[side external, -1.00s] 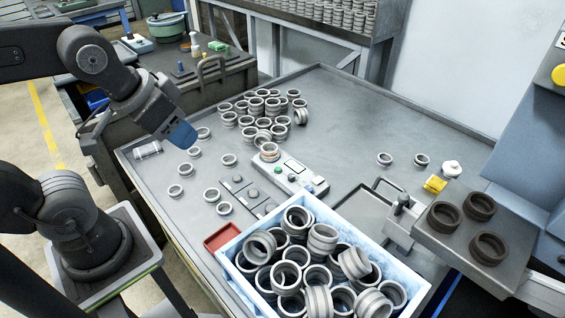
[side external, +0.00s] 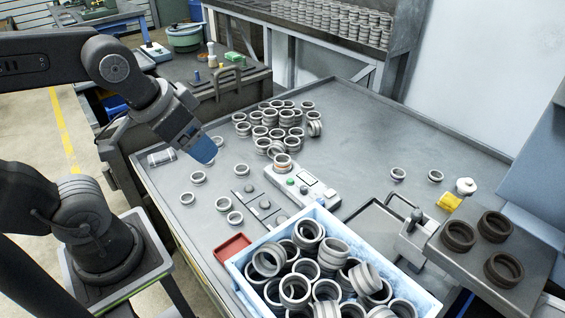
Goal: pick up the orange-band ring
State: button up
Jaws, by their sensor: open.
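The orange-band ring (side external: 282,161) is a grey ring with a thin orange band. It sits at the far end of a light grey instrument with buttons (side external: 302,185), just in front of the cluster of grey rings. My gripper (side external: 206,154), with blue fingers, is above the left part of the grey table, pointing down and to the right. It is left of the orange-band ring, well apart from it, and holds nothing that I can see. The gap between the fingers is hard to see from this side.
Several loose rings (side external: 241,170) lie on the table below and right of my gripper. A cluster of grey rings (side external: 270,117) stands behind. A blue-white crate full of rings (side external: 238,272) and a red tray (side external: 232,246) are in front. Dark rings (side external: 458,236) stand at right.

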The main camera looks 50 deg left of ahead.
jog(key=shift+o, duration=1.4)
jog(key=shift+w, duration=0.1)
jog(key=n+g+y, duration=0.2)
jog(key=n+g, duration=0.1)
jog(key=n, duration=0.6)
send_over(282, 159)
jog(key=s+d, duration=0.3)
notch_tip(282, 159, down, 30)
jog(key=shift+w+d+r, duration=0.1)
jog(key=shift+w+r, duration=0.05)
jog(key=shift+x, duration=2.75)
